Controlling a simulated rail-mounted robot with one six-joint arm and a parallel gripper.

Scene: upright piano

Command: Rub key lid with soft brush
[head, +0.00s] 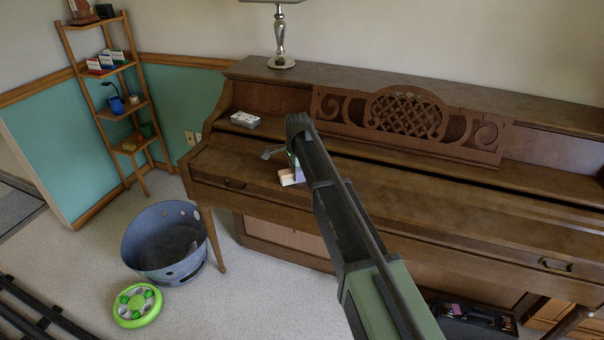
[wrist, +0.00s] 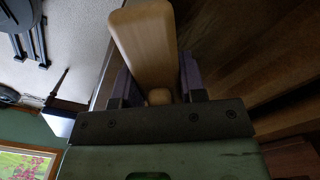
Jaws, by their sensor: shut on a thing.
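The soft brush (head: 290,177) shows in the head view as a small pale block at the key lid, partly hidden by my arm. In the wrist view its light wooden body (wrist: 145,45) stands between the two purple fingers of my gripper (wrist: 157,88), which is shut on it. The bristles cannot be made out clearly. The key lid (head: 450,208) is the long brown wooden cover along the front of the upright piano, and it is down. The brush is over or on its left part; I cannot tell whether it touches.
A white box-like thing (head: 245,119) lies on the piano's left ledge, beyond the lid. A carved music stand (head: 410,118) rises behind the lid. A lamp (head: 281,45) stands on top. A blue-grey bin (head: 160,265) and a green toy (head: 137,305) are on the floor.

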